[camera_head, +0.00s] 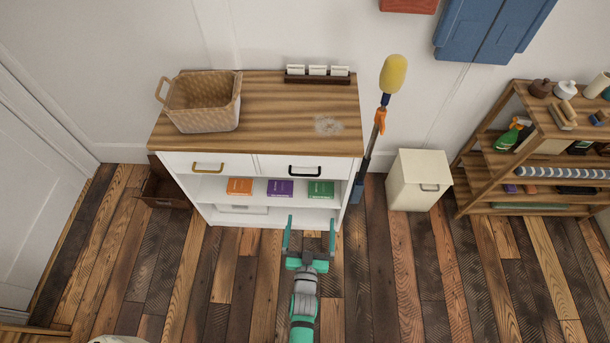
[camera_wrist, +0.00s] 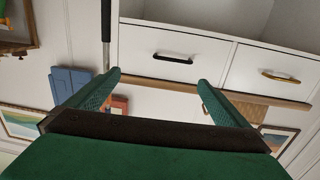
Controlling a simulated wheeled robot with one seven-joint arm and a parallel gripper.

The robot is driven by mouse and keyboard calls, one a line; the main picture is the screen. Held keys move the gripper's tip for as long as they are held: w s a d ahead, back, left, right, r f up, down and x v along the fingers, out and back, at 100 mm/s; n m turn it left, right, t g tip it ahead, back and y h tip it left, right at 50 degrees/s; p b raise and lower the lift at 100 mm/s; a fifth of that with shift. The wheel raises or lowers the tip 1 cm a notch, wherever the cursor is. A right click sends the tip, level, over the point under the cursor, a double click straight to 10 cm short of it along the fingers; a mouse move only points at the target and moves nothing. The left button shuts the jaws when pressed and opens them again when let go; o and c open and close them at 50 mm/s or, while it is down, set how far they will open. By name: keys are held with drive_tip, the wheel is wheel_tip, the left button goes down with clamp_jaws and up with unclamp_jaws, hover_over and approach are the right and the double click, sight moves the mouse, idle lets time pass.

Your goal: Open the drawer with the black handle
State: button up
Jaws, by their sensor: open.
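The drawer with the black handle (camera_head: 308,164) is the right one of two white drawers under the wooden top of the cabinet. Its front is flush with the cabinet. The black handle (camera_head: 305,172) is a dark horizontal bar. In the wrist view, which appears upside down, the black handle (camera_wrist: 173,58) shows between and beyond the fingers. The other drawer (camera_head: 193,160) has a brass handle (camera_head: 208,167), also seen in the wrist view (camera_wrist: 280,75). My gripper (camera_head: 311,232) is open and empty, in front of the cabinet and apart from the handle.
A wicker basket (camera_head: 203,103) and a dark rack with white cards (camera_head: 317,75) stand on the cabinet top. Colored boxes (camera_head: 280,188) sit on the shelf below. A duster (camera_head: 381,115) and a cream bin (camera_head: 418,180) stand at right. The floor in front is clear.

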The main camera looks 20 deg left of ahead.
drive_tip(key=y, duration=0.1)
approach(304, 175)
drive_tip(key=shift+n, duration=0.3)
drive_tip(key=shift+f+x, duration=0.1)
drive_tip(key=shift+x, duration=2.4)
drive_tip(key=shift+f+x, duration=0.15)
drive_tip(key=shift+x, duration=2.4)
drive_tip(key=c, duration=1)
drive_tip(key=shift+c, duration=0.8)
